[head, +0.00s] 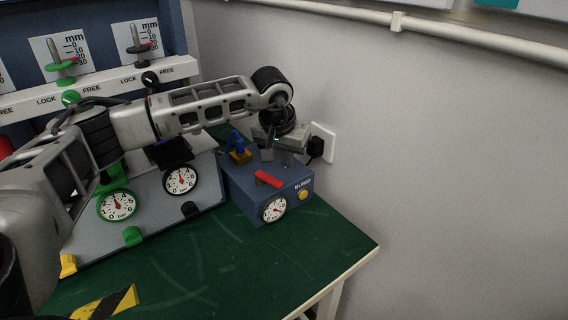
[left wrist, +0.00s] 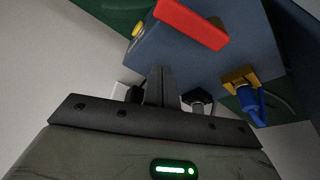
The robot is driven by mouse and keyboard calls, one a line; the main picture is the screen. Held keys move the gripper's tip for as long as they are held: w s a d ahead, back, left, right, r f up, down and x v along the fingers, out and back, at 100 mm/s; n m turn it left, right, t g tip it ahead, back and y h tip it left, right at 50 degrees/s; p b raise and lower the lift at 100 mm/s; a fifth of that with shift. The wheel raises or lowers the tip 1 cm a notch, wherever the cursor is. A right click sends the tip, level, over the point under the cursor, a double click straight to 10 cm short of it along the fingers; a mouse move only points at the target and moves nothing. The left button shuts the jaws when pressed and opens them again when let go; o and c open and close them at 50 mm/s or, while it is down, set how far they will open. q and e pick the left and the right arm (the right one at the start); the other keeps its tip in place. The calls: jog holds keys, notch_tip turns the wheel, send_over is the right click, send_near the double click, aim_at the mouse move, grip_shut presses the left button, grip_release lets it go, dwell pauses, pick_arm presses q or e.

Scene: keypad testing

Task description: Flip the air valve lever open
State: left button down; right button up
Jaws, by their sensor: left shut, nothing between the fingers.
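The air valve is a blue box (head: 242,200) at the right end of the green bench. A red lever (head: 268,178) sits on its top face, and a gauge (head: 274,209) and a yellow button (head: 303,194) are on its front. The red lever also shows large at the top of the left wrist view (left wrist: 192,22). My left gripper (head: 275,157) is above the back of the box, pointing down, behind the lever. Its fingers (left wrist: 162,82) are shut and empty, apart from the lever in the left wrist view. My right gripper is not in view.
A blue hose fitting on a brass base (head: 240,155) stands at the box's back left. A wall socket with a black plug (head: 316,148) is behind the box. A grey gauge panel (head: 160,215) lies to the left. The bench front (head: 230,265) is clear.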

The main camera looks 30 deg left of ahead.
pick_arm(q)
jog(key=v, duration=0.9)
jog(key=shift+s+a+r, duration=0.3)
jog(key=shift+a+r, duration=0.05)
jog(key=shift+a, duration=0.15)
